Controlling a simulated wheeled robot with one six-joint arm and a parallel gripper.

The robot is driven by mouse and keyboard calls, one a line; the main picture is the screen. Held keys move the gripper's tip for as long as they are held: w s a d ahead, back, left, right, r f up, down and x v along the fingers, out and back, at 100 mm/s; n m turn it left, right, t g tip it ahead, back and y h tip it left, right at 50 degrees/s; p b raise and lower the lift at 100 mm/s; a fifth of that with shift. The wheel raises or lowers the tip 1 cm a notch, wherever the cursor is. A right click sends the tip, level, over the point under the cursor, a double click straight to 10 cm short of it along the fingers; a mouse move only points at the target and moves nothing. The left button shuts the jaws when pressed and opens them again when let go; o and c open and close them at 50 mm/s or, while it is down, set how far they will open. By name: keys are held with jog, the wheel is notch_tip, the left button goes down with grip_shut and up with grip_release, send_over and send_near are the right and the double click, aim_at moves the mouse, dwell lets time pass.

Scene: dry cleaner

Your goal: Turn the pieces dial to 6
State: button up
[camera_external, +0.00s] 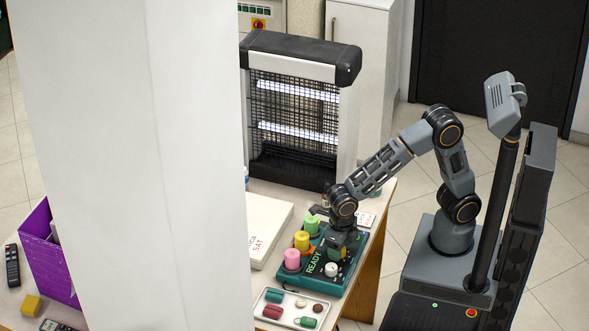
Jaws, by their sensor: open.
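The arm covers part of the device's top, and any other dial there is hidden. I cannot tell whether the fingers touch anything.
A white tray (290,312) with small coloured pieces lies in front. A flat white box (268,230) lies left. A black-framed heater-like unit (300,52) stands behind. A white pillar (150,160) blocks the left.

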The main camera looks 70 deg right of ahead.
jog(key=shift+f, duration=0.1)
jog(key=shift+c, duration=0.2)
jog(key=c, duration=0.9)
